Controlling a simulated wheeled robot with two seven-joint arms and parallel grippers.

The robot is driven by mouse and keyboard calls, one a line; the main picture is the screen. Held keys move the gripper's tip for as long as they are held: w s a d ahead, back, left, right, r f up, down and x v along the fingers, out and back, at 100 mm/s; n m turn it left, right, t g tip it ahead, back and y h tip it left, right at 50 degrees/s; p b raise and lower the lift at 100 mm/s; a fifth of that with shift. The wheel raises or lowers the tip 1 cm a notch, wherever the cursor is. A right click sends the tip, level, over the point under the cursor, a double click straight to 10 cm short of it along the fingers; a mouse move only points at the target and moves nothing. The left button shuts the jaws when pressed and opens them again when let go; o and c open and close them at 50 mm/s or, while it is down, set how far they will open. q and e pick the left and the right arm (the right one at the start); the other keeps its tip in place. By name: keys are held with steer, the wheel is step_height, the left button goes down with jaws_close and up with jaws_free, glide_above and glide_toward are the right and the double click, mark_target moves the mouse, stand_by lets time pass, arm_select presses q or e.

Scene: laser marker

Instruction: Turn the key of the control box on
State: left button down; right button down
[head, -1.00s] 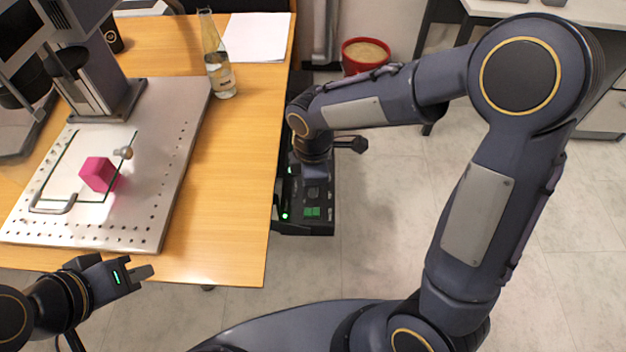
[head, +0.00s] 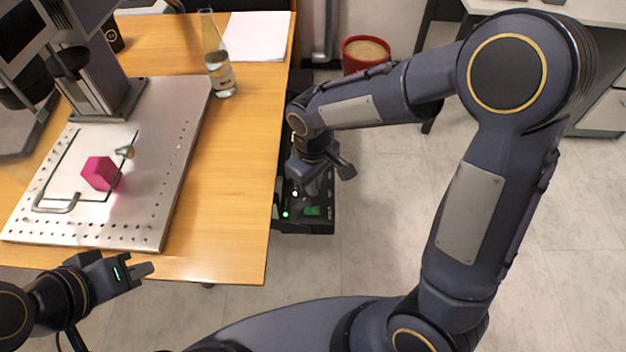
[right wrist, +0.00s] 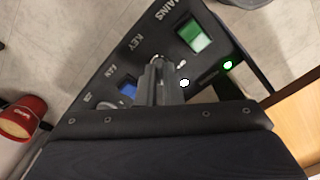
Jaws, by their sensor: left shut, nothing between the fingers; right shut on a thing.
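The black control box (head: 318,228) stands on the floor beside the table's right edge. The right wrist view shows its top panel (right wrist: 130,62) with the labels MAINS, KEY and FAN. A lit green switch (right wrist: 195,33) sits by MAINS. My right gripper (right wrist: 158,72) points down at the panel by the KEY label and is shut on the key (right wrist: 156,61), which the fingers mostly hide. The key's exact angle cannot be told. In the head view my right gripper (head: 305,180) covers part of the box. My left gripper (head: 146,271) is shut and empty in front of the table.
The wooden table (head: 235,180) holds a metal plate (head: 175,140) with a pink block (head: 100,173), a glass bottle (head: 218,60) and paper (head: 257,37). A red pot (head: 366,55) stands behind the box. The floor right of the box is clear.

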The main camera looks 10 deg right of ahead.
steer(key=shift+m, duration=0.6)
steer(key=c, duration=1.6)
jaws_free()
step_height(320, 180, up, 8)
steer(key=shift+f+p, duration=0.1)
steer(key=shift+p, duration=0.85)
